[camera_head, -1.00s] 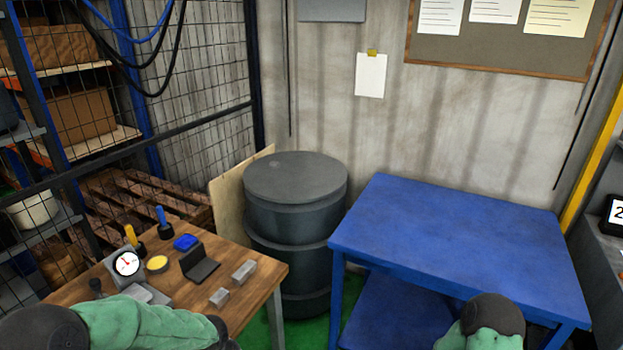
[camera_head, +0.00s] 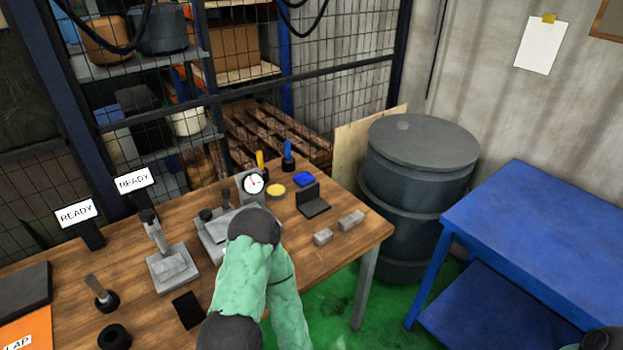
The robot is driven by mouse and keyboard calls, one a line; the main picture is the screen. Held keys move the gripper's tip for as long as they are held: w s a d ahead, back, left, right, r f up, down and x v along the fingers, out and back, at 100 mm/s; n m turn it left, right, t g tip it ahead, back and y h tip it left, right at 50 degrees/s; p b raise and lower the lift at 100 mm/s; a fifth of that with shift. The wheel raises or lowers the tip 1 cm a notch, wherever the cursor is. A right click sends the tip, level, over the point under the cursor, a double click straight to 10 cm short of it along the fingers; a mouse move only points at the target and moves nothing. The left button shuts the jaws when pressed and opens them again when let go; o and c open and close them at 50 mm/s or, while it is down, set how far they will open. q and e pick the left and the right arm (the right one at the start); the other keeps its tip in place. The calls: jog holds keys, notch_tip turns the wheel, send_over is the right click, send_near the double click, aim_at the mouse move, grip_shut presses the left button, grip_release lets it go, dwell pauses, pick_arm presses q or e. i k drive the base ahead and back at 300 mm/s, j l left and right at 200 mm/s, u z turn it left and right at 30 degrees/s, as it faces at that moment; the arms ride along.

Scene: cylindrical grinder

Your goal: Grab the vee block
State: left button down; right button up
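On the wooden bench (camera_head: 150,240) I cannot tell for sure which piece is the vee block. Two small grey metal blocks, a shorter one (camera_head: 322,236) and a longer one (camera_head: 351,219), lie near the bench's right end. A small black block (camera_head: 187,310) lies left of my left arm, near the bench's front. A dark L-shaped piece (camera_head: 313,202) stands behind the grey blocks. My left arm, in a green sleeve, rises from the bottom in front of the bench, but its gripper does not show. Only a dark bit of my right arm shows at the lower right corner; its gripper is out of view.
A dial gauge (camera_head: 253,184), a metal stand (camera_head: 172,267), a yellow round tin (camera_head: 276,191) and a blue item (camera_head: 304,179) crowd the bench. A dark drum (camera_head: 420,185) stands between the bench and the blue table (camera_head: 545,235), whose visible top is clear.

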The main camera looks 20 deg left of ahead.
aim_at(189, 312)
jog(key=k+l+u, duration=0.1)
jog(key=u, duration=2)
jog(key=k+l, duration=0.05)
